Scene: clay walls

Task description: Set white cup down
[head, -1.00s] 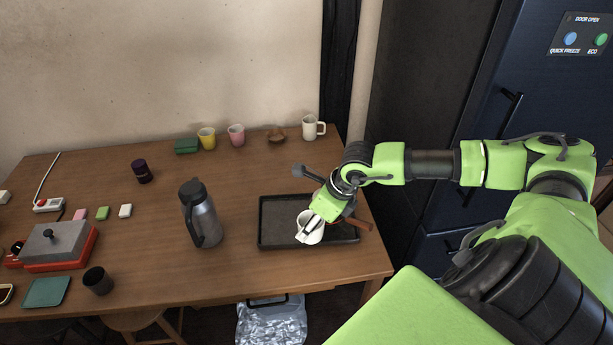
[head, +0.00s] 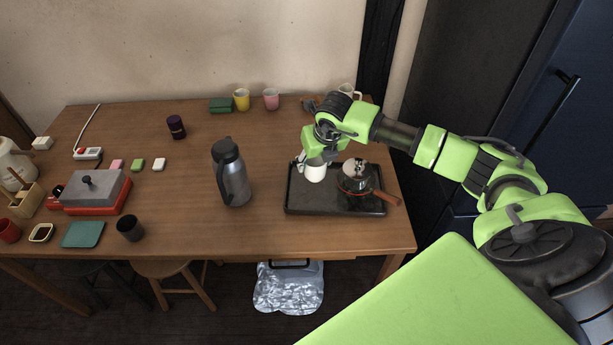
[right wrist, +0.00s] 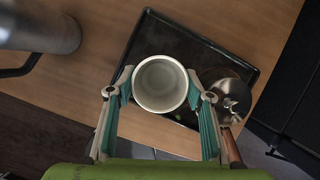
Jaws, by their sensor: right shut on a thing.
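The white cup (head: 315,171) is upright in my right gripper (head: 306,160), over the left part of the black tray (head: 305,205). In the right wrist view the cup (right wrist: 160,84) shows from above, empty, between the two fingers of the right gripper (right wrist: 160,92). I cannot tell whether its base touches the tray. My left gripper is out of view.
A pot with a wooden handle (head: 356,178) stands on the tray just right of the cup. A steel jug (head: 232,174) stands left of the tray. Yellow (head: 242,99) and pink (head: 271,99) cups stand at the back. The table (head: 270,222) is bare around the jug.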

